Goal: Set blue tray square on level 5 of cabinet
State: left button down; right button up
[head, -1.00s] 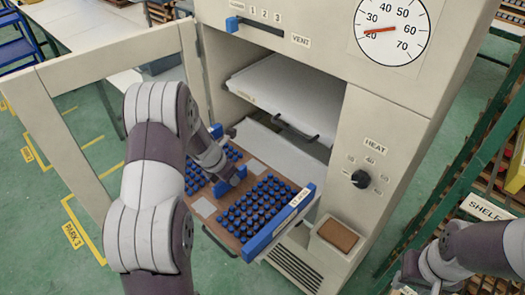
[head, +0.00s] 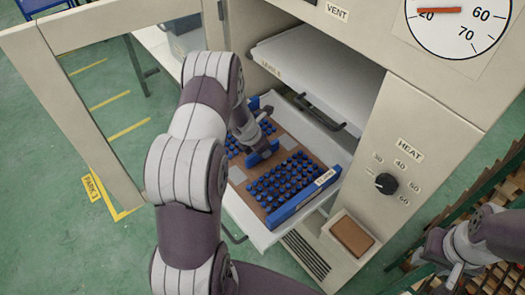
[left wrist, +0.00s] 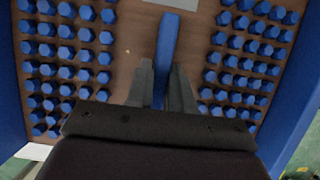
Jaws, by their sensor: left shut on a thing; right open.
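The blue tray (head: 297,208) has a brown board with rows of blue caps, blue end walls and a central blue handle (left wrist: 168,45). My left gripper (head: 258,152) is shut on this handle; its fingers (left wrist: 162,85) straddle it in the left wrist view. The tray is over a white pulled-out shelf (head: 243,216) of the cabinet (head: 425,120); I cannot tell whether it touches it. A strip of shelf shows along the tray's front. A higher white shelf (head: 320,70) carries a label reading like LEVEL 5. My right gripper (head: 440,272) is open and empty at the lower right.
The cabinet door (head: 90,110) stands open at the left. A heat knob (head: 386,183) and a small box with a brown pad (head: 351,236) are on the cabinet front. Green floor is clear at the left.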

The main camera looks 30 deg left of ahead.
pick_arm(q)
jog(key=shift+w+f, duration=0.1)
jog(key=c, duration=1)
grip_release()
jog(key=shift+f, duration=0.1)
